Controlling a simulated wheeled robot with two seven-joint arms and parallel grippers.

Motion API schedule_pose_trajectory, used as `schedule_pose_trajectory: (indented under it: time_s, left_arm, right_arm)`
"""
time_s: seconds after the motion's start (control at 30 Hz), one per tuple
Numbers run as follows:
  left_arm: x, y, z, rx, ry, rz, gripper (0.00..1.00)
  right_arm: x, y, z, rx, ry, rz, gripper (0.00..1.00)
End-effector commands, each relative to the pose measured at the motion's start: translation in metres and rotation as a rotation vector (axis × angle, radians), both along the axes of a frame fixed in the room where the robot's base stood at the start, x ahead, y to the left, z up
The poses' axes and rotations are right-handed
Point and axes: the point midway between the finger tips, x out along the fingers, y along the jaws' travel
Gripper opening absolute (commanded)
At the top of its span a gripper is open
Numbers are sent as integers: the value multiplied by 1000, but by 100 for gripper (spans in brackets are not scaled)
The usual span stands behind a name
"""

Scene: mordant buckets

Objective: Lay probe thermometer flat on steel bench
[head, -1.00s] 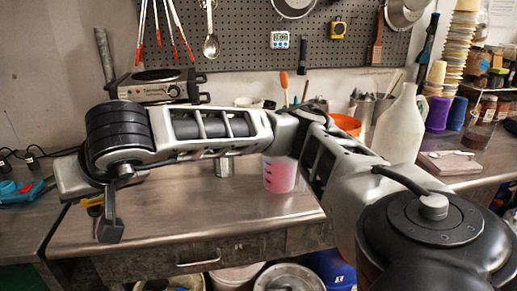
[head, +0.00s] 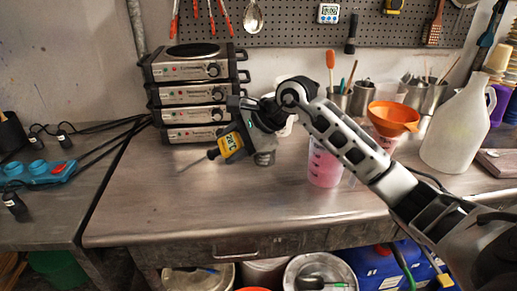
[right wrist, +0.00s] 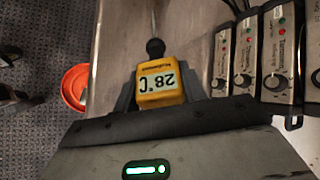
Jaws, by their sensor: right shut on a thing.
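The probe thermometer has a yellow body (head: 231,142) with a display and a thin metal probe that points left and slightly down in the head view. My right gripper (head: 238,136) is shut on its body. In the right wrist view the thermometer (right wrist: 162,84) sits between the fingers of the gripper (right wrist: 160,92), its display reading 28°C and its probe pointing away. The steel bench (head: 200,205) lies beneath; the thermometer appears held above it, but the exact gap is hard to tell. My left gripper is in neither view.
Several stacked hot plates (head: 192,97) stand behind and left of the gripper. A beaker of pink liquid (head: 324,170) stands right of it, under my arm. An orange funnel (head: 394,117) and a white jug (head: 458,125) are farther right. The bench's front middle is clear.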

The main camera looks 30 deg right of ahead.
Motion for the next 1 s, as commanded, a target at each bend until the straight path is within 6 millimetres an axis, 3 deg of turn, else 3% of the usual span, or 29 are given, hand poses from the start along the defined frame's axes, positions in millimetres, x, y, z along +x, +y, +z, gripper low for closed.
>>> schedule_pose_trajectory:
  time_s: [0.2, 0.33, 0.57, 1.0]
  left_arm:
    - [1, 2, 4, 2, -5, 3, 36]
    - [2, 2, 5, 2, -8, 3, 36]
    - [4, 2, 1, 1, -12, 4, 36]
    - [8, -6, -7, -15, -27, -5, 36]
  right_arm:
    - [-2, -48, -32, 193, -38, -230, 19]
    - [-4, -62, -39, 235, -60, -290, 19]
    - [-4, -66, -52, 244, -67, -305, 19]
    - [-4, -66, -96, 243, -67, -304, 19]
